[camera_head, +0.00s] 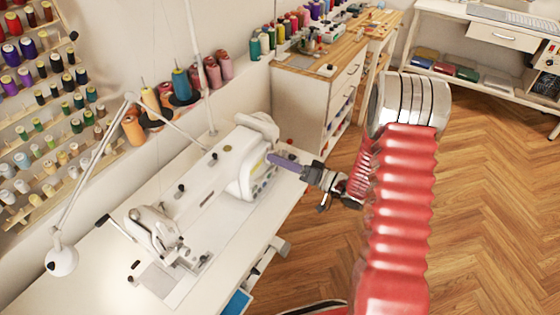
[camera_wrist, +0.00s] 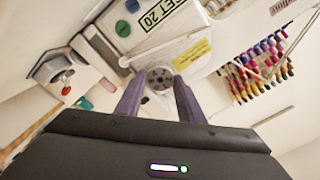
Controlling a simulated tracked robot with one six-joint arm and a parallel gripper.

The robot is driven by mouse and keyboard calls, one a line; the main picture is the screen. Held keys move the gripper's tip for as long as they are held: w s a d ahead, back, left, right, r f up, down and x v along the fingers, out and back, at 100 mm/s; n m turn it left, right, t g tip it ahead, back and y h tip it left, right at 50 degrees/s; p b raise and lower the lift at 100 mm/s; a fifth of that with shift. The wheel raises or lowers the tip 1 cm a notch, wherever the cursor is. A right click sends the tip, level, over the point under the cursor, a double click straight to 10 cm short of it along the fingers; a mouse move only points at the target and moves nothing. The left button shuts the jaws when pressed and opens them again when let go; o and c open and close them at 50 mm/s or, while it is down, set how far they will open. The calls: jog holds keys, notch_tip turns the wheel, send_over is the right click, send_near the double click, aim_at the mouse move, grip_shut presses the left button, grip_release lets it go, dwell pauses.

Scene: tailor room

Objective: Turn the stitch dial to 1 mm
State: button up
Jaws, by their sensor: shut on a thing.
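The white sewing machine (camera_head: 225,165) stands on a white table. Its right end faces my arm. In the wrist view the machine (camera_wrist: 180,28) is seen close up, with a round grey dial (camera_wrist: 159,78) that has dark spots on its face. My gripper (camera_head: 278,161) reaches the machine's right end in the head view. In the wrist view the two purple fingers (camera_wrist: 158,92) lie on either side of the dial and are shut on it. The dial is hidden in the head view. No millimetre marks are readable, so I cannot tell its setting.
Beside the dial are a green button (camera_wrist: 123,28), a blue button and a yellow label (camera_wrist: 192,54). Thread spools (camera_head: 165,95) stand behind the machine. A white lamp (camera_head: 62,260) is at the left. A wooden-topped cabinet (camera_head: 315,85) stands behind my gripper.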

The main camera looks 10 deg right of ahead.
jog(key=shift+s+a+f, duration=0.15)
jog(key=shift+s+f, duration=0.05)
jog(key=shift+f, duration=0.2)
jog(key=o, duration=1.1)
jog(key=shift+w+r, duration=0.1)
jog(key=shift+r, duration=0.1)
jog(key=shift+c, duration=0.2)
jog(key=v, duration=1.4)
jog(key=shift+w, duration=0.1)
